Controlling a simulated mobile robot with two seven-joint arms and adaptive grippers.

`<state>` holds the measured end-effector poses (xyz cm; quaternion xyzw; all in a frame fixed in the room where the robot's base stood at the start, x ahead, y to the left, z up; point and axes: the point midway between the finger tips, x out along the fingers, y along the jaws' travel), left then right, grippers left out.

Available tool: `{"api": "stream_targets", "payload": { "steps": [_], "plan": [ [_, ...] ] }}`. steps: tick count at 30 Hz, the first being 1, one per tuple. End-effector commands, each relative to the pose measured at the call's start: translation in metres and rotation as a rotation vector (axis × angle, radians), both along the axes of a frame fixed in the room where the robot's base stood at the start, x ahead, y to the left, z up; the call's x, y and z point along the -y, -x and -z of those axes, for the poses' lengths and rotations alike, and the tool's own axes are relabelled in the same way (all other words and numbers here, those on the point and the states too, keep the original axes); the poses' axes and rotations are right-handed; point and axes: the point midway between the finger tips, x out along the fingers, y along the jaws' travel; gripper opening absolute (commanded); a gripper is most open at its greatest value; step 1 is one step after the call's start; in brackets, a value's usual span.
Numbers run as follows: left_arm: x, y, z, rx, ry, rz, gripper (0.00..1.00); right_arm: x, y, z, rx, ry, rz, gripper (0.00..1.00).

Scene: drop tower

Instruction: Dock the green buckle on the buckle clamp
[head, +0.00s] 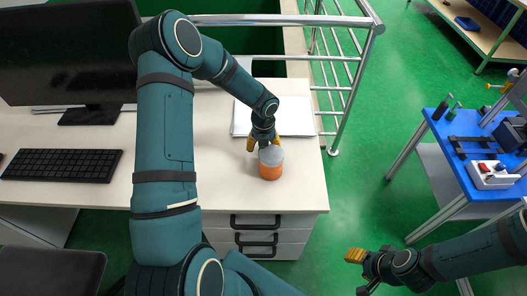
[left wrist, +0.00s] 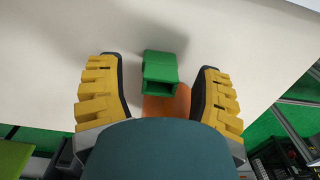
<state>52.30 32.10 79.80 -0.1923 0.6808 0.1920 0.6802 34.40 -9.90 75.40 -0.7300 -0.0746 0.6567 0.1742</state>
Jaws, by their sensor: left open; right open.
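The green buckle (left wrist: 161,68) shows in the left wrist view, between the spread yellow fingers of my left gripper (left wrist: 158,75), with gaps on both sides. An orange part (left wrist: 168,103) lies just below it in that picture. In the head view my left gripper (head: 264,145) is open, pointing down at the desk, right at the top of a grey and orange cylinder (head: 271,172). I do not make out the buckle in the head view. My right gripper (head: 361,272) is open and empty above the floor. I cannot clearly pick out the buckle clamp on the blue bench (head: 447,122).
The desk (head: 215,185) holds a monitor (head: 75,50), a keyboard (head: 62,163) and white sheets (head: 296,116). A metal railing (head: 345,105) stands behind its right end. The bench holds a white box with red buttons (head: 490,176) and dark fixtures. Green floor (head: 385,90) lies between desk and bench.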

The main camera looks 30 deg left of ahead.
Motion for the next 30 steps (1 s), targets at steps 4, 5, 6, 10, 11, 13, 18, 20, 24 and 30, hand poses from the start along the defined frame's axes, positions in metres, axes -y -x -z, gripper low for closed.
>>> {"api": "stream_targets", "payload": {
  "steps": [4, 5, 6, 10, 11, 13, 18, 20, 24, 30],
  "plan": [
    [0.0, 0.0, -0.001, 0.001, -0.001, 0.0, 0.66, 0.0, 0.0, -0.001, 0.001, 0.0, 0.0, 0.47],
    [0.0, 0.0, -0.001, 0.001, -0.001, 0.0, 0.64, 0.0, 0.0, -0.001, 0.001, 0.0, 0.0, 0.47],
    [0.0, 0.0, -0.001, 0.001, -0.001, 0.0, 0.5, 0.0, 0.0, -0.001, 0.001, 0.0, 0.0, 0.47],
    [0.0, 0.0, -0.001, 0.001, -0.001, 0.0, 0.05, 0.0, 0.0, -0.001, 0.001, 0.0, 0.0, 0.47],
    [0.0, 0.0, -0.001, 0.001, -0.001, 0.0, 0.04, 0.0, 0.0, -0.001, 0.001, 0.0, 0.0, 0.47],
    [0.0, 0.0, -0.001, 0.001, -0.001, 0.0, 0.03, 0.0, 0.0, -0.001, 0.001, 0.0, 0.0, 0.47],
    [0.0, 0.0, -0.001, 0.0, 0.0, 0.0, 0.0, 0.0, 0.0, -0.001, 0.001, 0.0, 0.0, 0.47],
    [0.0, 0.0, -0.001, 0.0, 0.0, 0.0, 0.0, 0.0, 0.0, -0.001, 0.001, 0.0, 0.0, 0.47],
    [-0.001, 0.0, -0.006, 0.001, -0.001, -0.001, 0.0, 0.0, 0.0, -0.002, 0.0, 0.0, 0.0, 0.47],
    [-0.001, -0.001, -0.039, 0.003, -0.002, -0.002, 0.0, 0.0, 0.0, -0.011, 0.0, 0.0, 0.001, 0.47]
  ]
}}
